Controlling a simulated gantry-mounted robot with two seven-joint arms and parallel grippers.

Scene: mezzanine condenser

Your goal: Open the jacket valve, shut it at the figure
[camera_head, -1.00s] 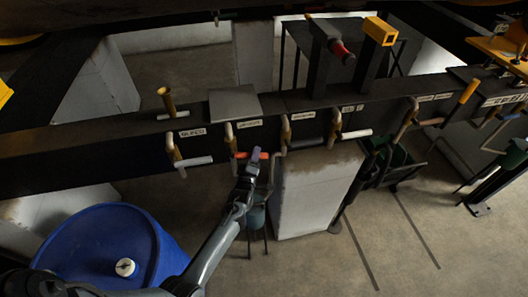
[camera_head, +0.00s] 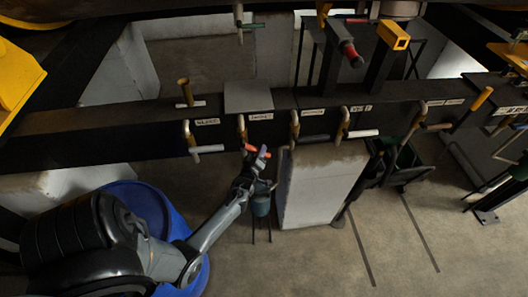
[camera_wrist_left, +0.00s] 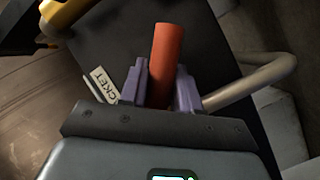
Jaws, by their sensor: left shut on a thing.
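The jacket valve's lever has an orange-red grip (camera_head: 250,147), which also shows in the left wrist view (camera_wrist_left: 164,62). It hangs at the front of the dark beam, below the JACKET label (camera_head: 261,117); part of that label reads in the left wrist view (camera_wrist_left: 104,85). My left gripper (camera_head: 258,153) is shut on the grip, with its purple fingers (camera_wrist_left: 160,85) on either side of it. The lever points right and slightly down in the head view. A small bucket (camera_head: 261,205) stands on legs below it. My right gripper is not in view. No readable figure shows.
Neighbouring valves with pale levers hang left (camera_head: 207,149) and right (camera_head: 362,133) along the beam (camera_head: 150,147). A blue drum (camera_head: 190,225) stands below, partly behind my left arm. A pale block (camera_head: 320,185) stands right of the bucket. Open floor lies at the lower right.

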